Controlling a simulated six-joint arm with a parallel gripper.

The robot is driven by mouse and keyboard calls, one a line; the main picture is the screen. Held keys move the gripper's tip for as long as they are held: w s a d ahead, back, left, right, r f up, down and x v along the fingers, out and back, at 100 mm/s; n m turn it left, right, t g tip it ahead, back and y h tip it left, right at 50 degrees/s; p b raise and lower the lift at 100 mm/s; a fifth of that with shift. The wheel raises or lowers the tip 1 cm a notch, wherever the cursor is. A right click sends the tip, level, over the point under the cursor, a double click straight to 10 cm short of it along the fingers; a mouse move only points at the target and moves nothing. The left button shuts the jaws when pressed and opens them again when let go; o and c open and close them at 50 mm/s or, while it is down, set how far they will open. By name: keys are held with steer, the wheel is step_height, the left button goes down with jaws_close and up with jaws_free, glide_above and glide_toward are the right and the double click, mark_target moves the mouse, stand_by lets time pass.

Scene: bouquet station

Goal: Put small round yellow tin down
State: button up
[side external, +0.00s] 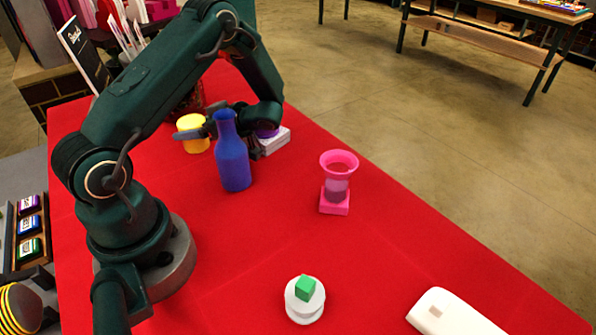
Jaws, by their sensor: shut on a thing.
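The small round yellow tin (194,144) is at the back left of the red table, left of a blue bottle (234,165). My gripper (190,134) is shut on the tin, with a dark finger lying across its front. The other finger is not clearly seen, and the bottle covers part of the hand. I cannot tell whether the tin touches the cloth.
The upright bottle stands close in front of my gripper. A white box (276,141) with a purple item (267,133) is just right. A pink funnel-topped stand (336,207), a white round piece (304,313) with a green cube (305,288), and a white object (446,315) are farther off.

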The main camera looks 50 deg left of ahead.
steer(key=shift+f, duration=0.1)
steer(key=o, duration=1.3)
steer(key=shift+o, duration=0.2)
